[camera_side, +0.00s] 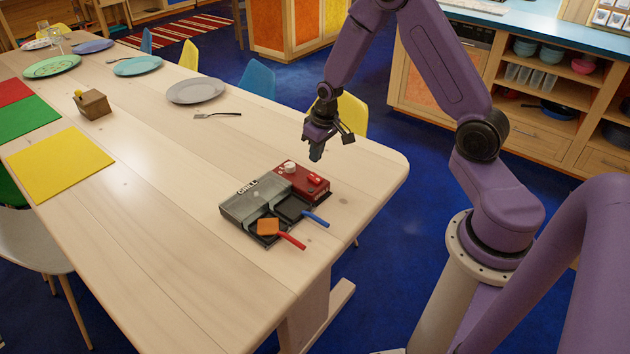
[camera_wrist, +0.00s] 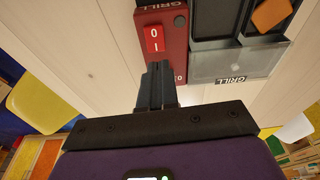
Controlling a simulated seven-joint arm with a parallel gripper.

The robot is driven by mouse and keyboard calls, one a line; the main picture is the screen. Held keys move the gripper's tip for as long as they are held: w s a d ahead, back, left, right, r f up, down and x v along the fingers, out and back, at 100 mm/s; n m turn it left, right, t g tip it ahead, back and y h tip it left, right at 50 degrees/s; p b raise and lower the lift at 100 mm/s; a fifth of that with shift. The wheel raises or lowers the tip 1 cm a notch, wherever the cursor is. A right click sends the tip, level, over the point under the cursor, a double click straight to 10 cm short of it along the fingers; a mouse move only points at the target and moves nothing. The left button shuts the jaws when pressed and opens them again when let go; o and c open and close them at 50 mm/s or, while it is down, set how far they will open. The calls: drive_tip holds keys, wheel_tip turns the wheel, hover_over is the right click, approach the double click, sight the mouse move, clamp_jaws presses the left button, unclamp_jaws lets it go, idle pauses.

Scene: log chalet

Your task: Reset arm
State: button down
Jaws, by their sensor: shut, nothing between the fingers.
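My purple arm's gripper (camera_side: 316,152) is shut and empty. It hangs in the air above the far end of the grill's red control box (camera_side: 310,181). In the wrist view my shut gripper (camera_wrist: 157,75) points at the red box, close to a red switch (camera_wrist: 154,39) marked 0 and I. I cannot tell whether the fingertips touch the box there. The grey grill (camera_side: 252,205) stands near the table's right end. One pan with a red handle (camera_side: 291,241) holds an orange square piece (camera_side: 268,227). A second pan with a blue handle (camera_side: 316,218) looks empty.
The wooden table (camera_side: 150,260) has clear room left of and in front of the grill. A grey plate (camera_side: 196,91), a fork (camera_side: 217,115), a small wooden box (camera_side: 93,104) and coloured mats (camera_side: 58,164) lie farther off. Chairs line the table.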

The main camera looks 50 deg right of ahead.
drive_tip(key=s+a+r+n+g, duration=0.1)
drive_tip(key=s+a+r+n, duration=0.5)
drive_tip(key=s+a+r, duration=0.65)
drive_tip(key=s+a+r+n, duration=0.1)
drive_tip(key=s+r+n, duration=0.1)
drive_tip(key=s, duration=0.7)
drive_tip(key=s+a+r+n+g, duration=0.1)
drive_tip(key=s+n, duration=0.3)
drive_tip(key=s, duration=0.5)
drive_tip(key=shift+s+a+r, duration=0.25)
drive_tip(key=shift+a+r, duration=0.25)
drive_tip(key=shift+r, duration=0.3)
